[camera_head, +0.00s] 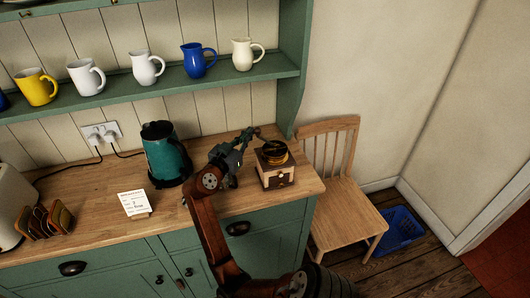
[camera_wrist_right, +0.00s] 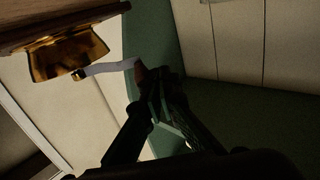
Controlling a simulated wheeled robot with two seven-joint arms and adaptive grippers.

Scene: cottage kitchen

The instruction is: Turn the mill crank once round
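The mill (camera_head: 277,176) is a small wooden box with a brass top, standing on the right end of the wooden worktop. Its brass bowl (camera_wrist_right: 65,55) shows at the upper left of the wrist view. The pale metal crank arm (camera_wrist_right: 106,68) runs from it to a brown knob (camera_wrist_right: 139,73). In the head view the crank points to the back left. My right gripper (camera_head: 250,134) is at that end, left of the mill. In the wrist view its fingers (camera_wrist_right: 158,85) close around the knob, partly hiding it. My left gripper is in neither view.
A teal kettle (camera_head: 163,153) stands left of my right arm, with a white card (camera_head: 134,203) and toast rack (camera_head: 44,222) further left. A green shelf (camera_head: 150,88) with several jugs and mugs hangs above. A wooden chair (camera_head: 343,210) stands right of the worktop.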

